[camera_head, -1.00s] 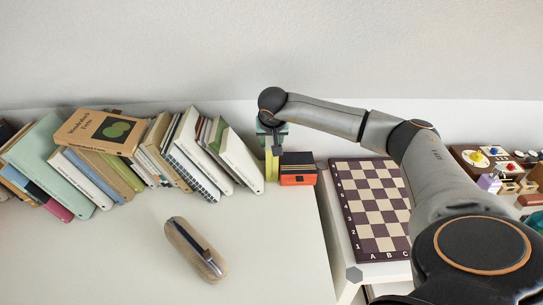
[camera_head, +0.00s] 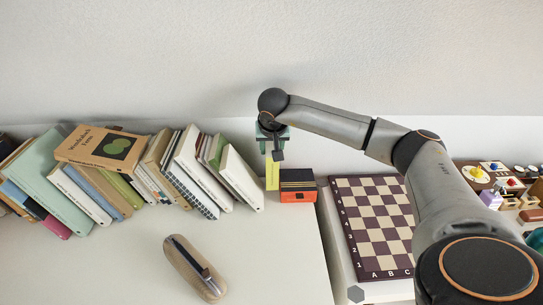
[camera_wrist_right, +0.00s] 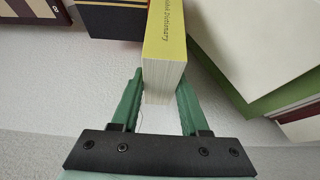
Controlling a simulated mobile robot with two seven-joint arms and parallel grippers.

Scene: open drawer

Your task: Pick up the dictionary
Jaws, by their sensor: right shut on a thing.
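The dictionary is a thin yellow book (camera_head: 272,175), upright between the leaning row of books and a dark and orange book pair. In the right wrist view the dictionary (camera_wrist_right: 166,40) shows its yellow spine with the word "Dictionary" and its pale page edges. My right gripper (camera_head: 272,153) reaches down onto it from above. In the wrist view its green fingers (camera_wrist_right: 160,82) stand on either side of the book and are shut on it. The dictionary's lower end sits slightly higher than its neighbours' bases. My left gripper is not in view.
A white book (camera_head: 241,180) leans just left of the dictionary, and the black and orange books (camera_head: 297,186) stand close on its right. A brown pencil case (camera_head: 194,268) lies on the white table. A chessboard (camera_head: 372,225) is farther right. The front table area is mostly clear.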

